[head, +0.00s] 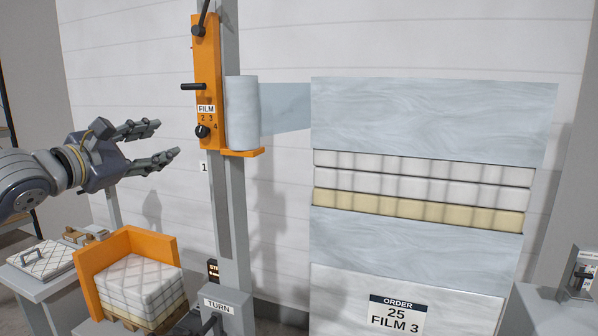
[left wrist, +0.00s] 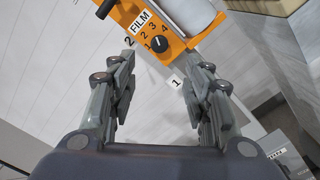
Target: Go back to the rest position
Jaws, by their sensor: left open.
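My left gripper (head: 168,143) is open and empty in the head view, in the air to the left of the orange film carriage (head: 207,60). In the left wrist view its two fingers (left wrist: 160,88) are spread apart with nothing between them. The carriage rides on a grey post (head: 233,200) and carries a film dial (head: 202,131). The dial also shows in the left wrist view (left wrist: 159,44), beyond the fingertips and apart from them. My right gripper is in neither view.
A film roll (head: 242,112) feeds film to a tall wrapped stack of quilts (head: 420,190). At lower left stand an orange corner guard (head: 152,243) with folded quilts (head: 140,285) and a side table (head: 50,285). A switch box (head: 583,270) is at right.

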